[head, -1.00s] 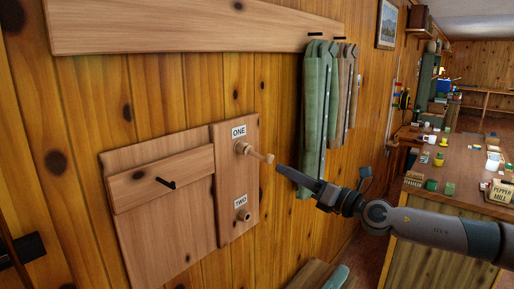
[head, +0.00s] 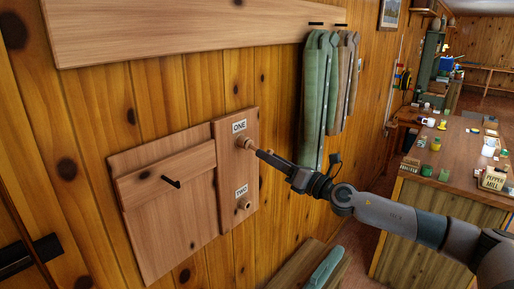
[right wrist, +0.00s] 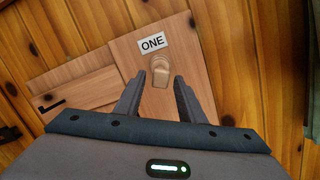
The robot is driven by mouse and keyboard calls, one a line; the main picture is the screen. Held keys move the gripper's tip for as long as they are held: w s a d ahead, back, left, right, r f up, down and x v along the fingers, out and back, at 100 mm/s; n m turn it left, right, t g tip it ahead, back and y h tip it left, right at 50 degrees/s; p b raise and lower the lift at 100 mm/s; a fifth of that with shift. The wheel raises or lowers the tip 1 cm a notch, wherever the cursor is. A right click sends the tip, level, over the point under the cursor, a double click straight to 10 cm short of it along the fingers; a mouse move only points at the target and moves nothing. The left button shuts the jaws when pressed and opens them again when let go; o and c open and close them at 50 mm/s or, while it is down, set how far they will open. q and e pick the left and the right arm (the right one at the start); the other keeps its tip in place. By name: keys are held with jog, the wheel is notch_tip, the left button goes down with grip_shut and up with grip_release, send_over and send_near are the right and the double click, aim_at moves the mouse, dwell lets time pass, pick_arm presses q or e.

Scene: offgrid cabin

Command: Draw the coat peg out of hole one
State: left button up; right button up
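The wooden coat peg (head: 244,142) sticks out of hole one, under the label ONE (head: 239,127), on an upright wooden board (head: 226,190) on the wall. In the right wrist view the peg (right wrist: 161,68) points toward the camera, its rounded end at the gap between the fingertips. My left gripper is not in view.
Hole two (head: 245,204) is below, under the label TWO (head: 242,190). A wooden panel with a black hook (head: 171,182) is left of the board. Green coats (head: 318,95) hang to the right. A cluttered counter (head: 455,185) stands farther right.

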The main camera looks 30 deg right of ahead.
grip_shut()
jog(key=shift+s+d+b, duration=0.25)
jog(key=shift+s+b, duration=0.15)
jog(key=shift+s, duration=0.2)
dwell(0.8)
jog(key=shift+s+d, duration=0.1)
jog(key=b+v, duration=0.3)
jog(key=shift+r, duration=0.2)
dwell(0.6)
